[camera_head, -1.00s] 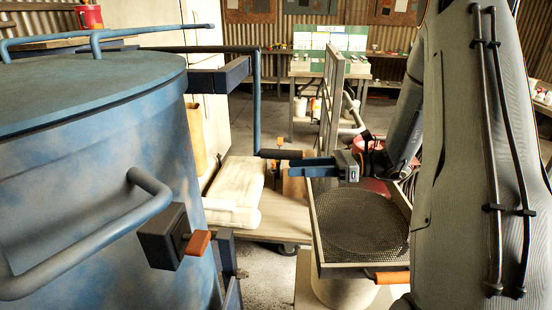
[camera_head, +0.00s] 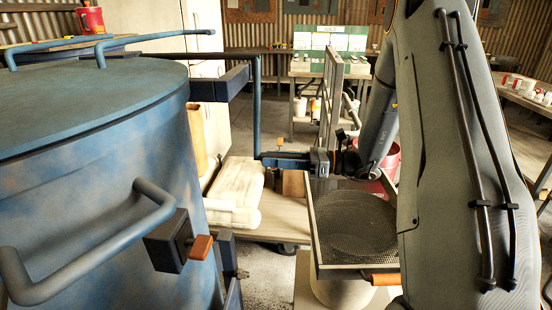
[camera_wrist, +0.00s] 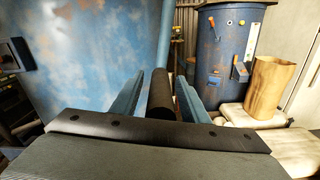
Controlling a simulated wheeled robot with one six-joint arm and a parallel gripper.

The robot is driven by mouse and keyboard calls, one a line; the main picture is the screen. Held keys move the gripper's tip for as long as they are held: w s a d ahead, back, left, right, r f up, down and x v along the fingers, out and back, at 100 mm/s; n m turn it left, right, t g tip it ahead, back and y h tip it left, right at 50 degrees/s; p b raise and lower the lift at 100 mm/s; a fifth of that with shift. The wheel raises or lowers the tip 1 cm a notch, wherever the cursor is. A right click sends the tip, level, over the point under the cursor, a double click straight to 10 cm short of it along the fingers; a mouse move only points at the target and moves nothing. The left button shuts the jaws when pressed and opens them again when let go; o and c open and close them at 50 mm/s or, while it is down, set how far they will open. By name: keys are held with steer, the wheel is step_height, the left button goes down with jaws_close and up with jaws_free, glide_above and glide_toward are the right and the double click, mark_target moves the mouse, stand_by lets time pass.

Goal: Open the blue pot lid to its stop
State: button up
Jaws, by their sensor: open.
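The blue pot (camera_head: 110,190) fills the left of the head view, its round lid (camera_head: 80,95) lying flat on top. A blue tube (camera_head: 256,105) reaches right from the lid area and bends down to a dark grip. My gripper (camera_head: 272,158) is at the tube's lower end, pointing left. In the wrist view the dark grip (camera_wrist: 160,92) lies between the two blue fingers of my gripper (camera_wrist: 160,85), which stand apart with visible gaps. The pot's side (camera_wrist: 95,60) fills the left of the wrist view. Most of the grip is hidden in the head view.
A framed mesh tray (camera_head: 350,228) stands below and right of my gripper. Pale sacks (camera_head: 235,190) lie on a low platform behind. A latch box with an orange tab (camera_head: 200,247) sticks out from the pot. The wrist view shows another blue drum (camera_wrist: 220,45).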

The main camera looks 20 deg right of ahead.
jaws_close()
